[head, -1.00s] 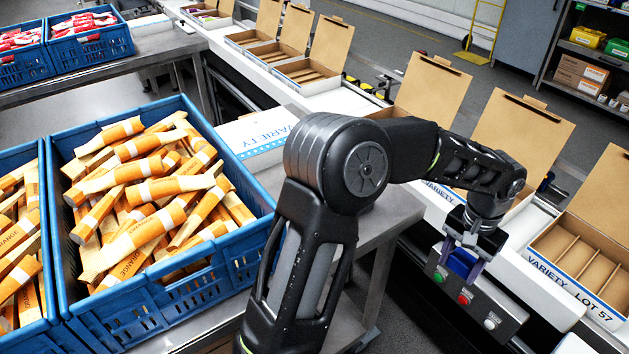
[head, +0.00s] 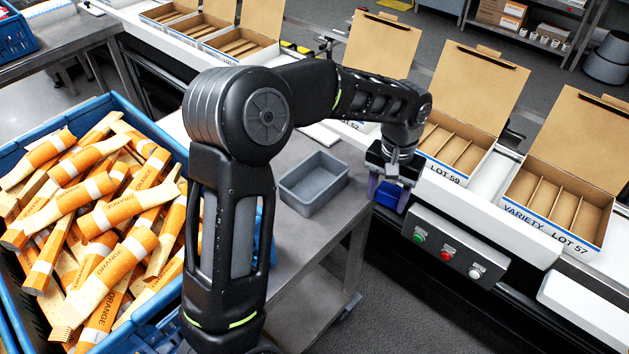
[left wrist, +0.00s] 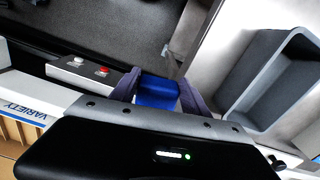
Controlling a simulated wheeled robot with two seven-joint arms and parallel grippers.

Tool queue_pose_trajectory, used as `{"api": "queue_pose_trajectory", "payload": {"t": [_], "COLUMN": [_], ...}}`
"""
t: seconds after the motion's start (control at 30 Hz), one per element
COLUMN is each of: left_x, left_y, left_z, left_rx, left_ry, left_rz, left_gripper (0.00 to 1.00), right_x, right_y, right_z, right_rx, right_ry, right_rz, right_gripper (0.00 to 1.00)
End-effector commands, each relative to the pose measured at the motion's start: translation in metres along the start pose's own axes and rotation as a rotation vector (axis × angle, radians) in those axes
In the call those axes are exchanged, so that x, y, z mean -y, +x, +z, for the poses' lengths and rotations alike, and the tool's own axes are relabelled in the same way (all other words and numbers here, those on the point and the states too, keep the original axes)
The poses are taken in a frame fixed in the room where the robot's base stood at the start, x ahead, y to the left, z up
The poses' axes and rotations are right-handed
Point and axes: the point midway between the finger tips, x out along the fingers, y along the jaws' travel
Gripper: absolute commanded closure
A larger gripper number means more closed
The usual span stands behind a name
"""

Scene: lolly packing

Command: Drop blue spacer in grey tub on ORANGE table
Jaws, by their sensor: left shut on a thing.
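The blue spacer is held between the fingers of my left gripper (head: 391,190), which is shut on it. The blue spacer (left wrist: 157,92) shows more clearly in the left wrist view, between the two fingers. In the head view the gripper hangs at the table's right edge, beside the conveyor's button panel. The grey tub (head: 292,193) is an empty open rectangular box on the metal table (head: 293,255), to the left of my gripper. It also shows at the right of the left wrist view (left wrist: 239,93). My right gripper is not in view.
A blue crate of orange-wrapped lollies (head: 140,107) stands on the left of the table. The button panel (head: 440,248) and open variety boxes (head: 586,243) on the conveyor lie to the right. My left forearm hides part of the crate.

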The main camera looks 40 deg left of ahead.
Motion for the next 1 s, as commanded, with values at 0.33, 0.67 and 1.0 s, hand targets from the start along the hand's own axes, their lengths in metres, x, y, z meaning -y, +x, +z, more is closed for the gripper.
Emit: {"api": "queue_pose_trajectory", "payload": {"t": [0.33,0.67,1.0], "left_x": [0.111,0.167,0.167], "left_y": [-0.097,-0.139,-0.137], "left_z": [0.027,0.056,0.056], "left_rx": [-0.001,-0.004,-0.003], "left_ry": [-0.556,-0.88,-0.882], "left_rz": [0.008,-0.002,-0.003], "left_gripper": [0.87,0.87,0.87], "right_x": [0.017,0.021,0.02], "right_y": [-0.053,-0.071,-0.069], "right_z": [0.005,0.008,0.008], "right_rx": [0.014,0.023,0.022], "right_ry": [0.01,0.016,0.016], "right_rz": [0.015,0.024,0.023], "right_gripper": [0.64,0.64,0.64]}}
